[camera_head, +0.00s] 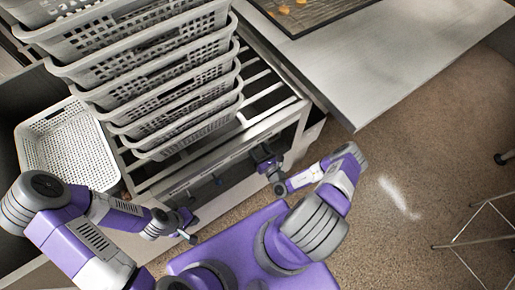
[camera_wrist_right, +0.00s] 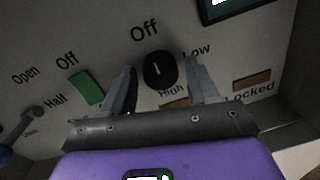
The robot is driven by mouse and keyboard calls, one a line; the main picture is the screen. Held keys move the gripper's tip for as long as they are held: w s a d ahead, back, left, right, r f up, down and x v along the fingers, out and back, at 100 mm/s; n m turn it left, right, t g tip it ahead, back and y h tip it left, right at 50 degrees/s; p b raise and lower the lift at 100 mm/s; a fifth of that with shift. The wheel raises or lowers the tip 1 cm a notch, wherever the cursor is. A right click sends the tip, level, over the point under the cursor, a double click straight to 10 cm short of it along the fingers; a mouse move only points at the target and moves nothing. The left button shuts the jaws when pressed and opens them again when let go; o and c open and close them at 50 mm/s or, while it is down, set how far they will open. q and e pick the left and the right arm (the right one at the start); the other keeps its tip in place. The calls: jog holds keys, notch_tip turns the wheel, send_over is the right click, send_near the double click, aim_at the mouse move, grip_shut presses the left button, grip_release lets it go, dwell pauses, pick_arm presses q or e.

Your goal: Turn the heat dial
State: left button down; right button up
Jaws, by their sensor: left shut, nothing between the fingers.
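The heat dial (camera_wrist_right: 160,69) is a round black knob with a white pointer mark, on a grey panel lettered Off, Low and High. The mark points towards Off. My right gripper (camera_wrist_right: 163,84) has its two fingers spread, one on each side of the dial, with gaps visible between them and the knob. In the head view the right gripper (camera_head: 266,163) is at the right end of the front panel (camera_head: 228,172), and hides the dial there. My left gripper (camera_head: 189,233) is shut and empty, in front of the panel's left part.
A green switch (camera_wrist_right: 87,87), a lever (camera_wrist_right: 32,118) and a dark display (camera_wrist_right: 235,8) share the panel with the dial. Stacked grey baskets (camera_head: 170,90) stand on the slatted rack above. A white perforated basket (camera_head: 65,150) is at left, a grey counter (camera_head: 375,60) at right.

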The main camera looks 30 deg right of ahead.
jog(key=c, duration=0.8)
jog(key=shift+c, duration=0.2)
jog(key=shift+m, duration=0.4)
jog(key=shift+d+f+m+g+y+b, duration=0.15)
jog(key=shift+m+b, duration=0.15)
jog(key=shift+m, duration=2.4)
jog(key=shift+r+m+g+y+b, duration=0.1)
jog(key=shift+m+b, duration=0.25)
jog(key=shift+m, duration=2.35)
jog(key=shift+d+f+m+g+y+b, duration=0.15)
jog(key=shift+m+b, duration=0.15)
jog(key=shift+m, duration=2.4)
jog(key=shift+a+r, duration=0.1)
jog(key=o, duration=1.1)
jog(key=shift+c, duration=0.2)
